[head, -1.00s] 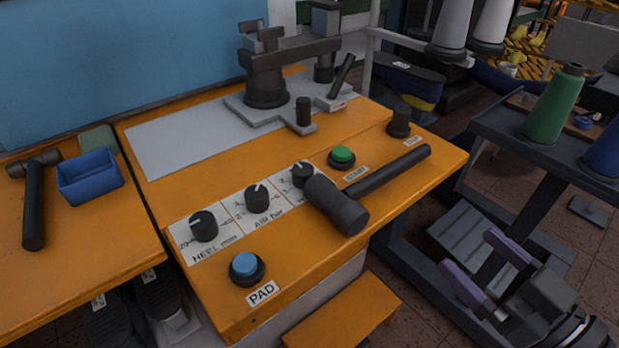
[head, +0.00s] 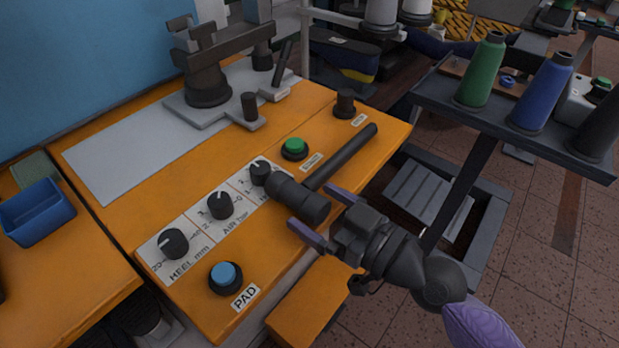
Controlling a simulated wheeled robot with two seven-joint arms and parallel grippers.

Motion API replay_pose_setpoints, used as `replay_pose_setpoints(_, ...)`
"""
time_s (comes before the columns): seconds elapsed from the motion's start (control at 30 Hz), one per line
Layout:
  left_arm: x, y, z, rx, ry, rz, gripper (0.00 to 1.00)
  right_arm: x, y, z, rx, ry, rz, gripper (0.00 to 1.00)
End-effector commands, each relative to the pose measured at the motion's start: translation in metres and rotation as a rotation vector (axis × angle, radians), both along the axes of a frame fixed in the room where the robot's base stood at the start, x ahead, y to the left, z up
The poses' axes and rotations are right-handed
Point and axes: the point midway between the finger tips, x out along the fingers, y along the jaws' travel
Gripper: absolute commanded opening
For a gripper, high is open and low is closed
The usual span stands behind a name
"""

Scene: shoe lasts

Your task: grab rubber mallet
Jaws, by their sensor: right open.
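The rubber mallet (head: 300,196) lies on the orange machine top in the head view. Its dark head is near the front edge, and its black handle (head: 341,156) points up and to the right. My right gripper (head: 324,216) is open, its purple fingers close to the mallet head at the table's front edge. One finger appears just below the head, the other to the right of it by the handle. I cannot tell whether they touch it. My left gripper is not in view.
Control knobs (head: 220,205), a green start button (head: 294,147) and a blue pad button (head: 226,276) surround the mallet. A clamp machine (head: 208,80) stands behind. A dark rack with thread spools (head: 481,70) stands to the right. A blue bin (head: 38,212) sits at left.

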Motion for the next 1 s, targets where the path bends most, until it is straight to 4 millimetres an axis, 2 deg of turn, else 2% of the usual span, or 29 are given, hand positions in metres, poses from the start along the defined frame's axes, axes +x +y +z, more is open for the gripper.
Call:
replay_pose_setpoints(0.13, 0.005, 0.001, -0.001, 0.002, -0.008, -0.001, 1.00, 0.000, 0.000, -0.001, -0.001, 0.001, 0.000, 1.00)
replay_pose_setpoints(0.6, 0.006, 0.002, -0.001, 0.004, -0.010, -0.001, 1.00, 0.000, -0.001, -0.001, 0.000, 0.001, -0.001, 0.00)
replay_pose_setpoints(0.9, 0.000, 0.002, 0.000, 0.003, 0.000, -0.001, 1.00, 0.000, -0.001, 0.000, 0.001, -0.001, -0.002, 0.00)
replay_pose_setpoints(1.0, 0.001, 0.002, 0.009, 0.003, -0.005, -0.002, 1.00, 0.000, -0.001, 0.013, 0.001, -0.004, -0.001, 0.00)
